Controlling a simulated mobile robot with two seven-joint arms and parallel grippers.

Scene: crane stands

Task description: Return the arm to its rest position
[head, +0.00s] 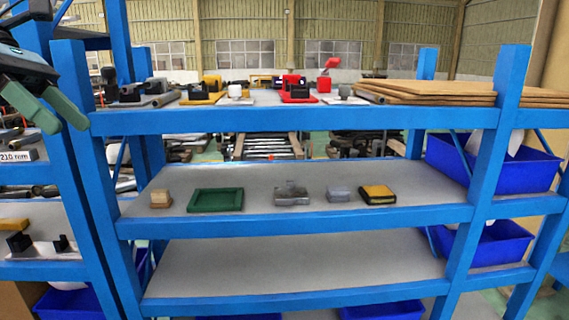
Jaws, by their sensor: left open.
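My left gripper (48,108) shows at the upper left edge of the head view. Its two green fingers are apart with nothing between them. It hangs in front of the left blue post of the shelf rack (290,220), clear of the items on the shelves. The rest of the left arm is cut off by the picture edge. My right gripper is not in view.
The middle shelf holds a wooden block (160,198), a green tray (215,200), grey parts (291,194) and a yellow-black block (378,194). Tools and boards (430,92) fill the top shelf. Blue bins (500,170) stand right. The lower shelf (290,270) is bare.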

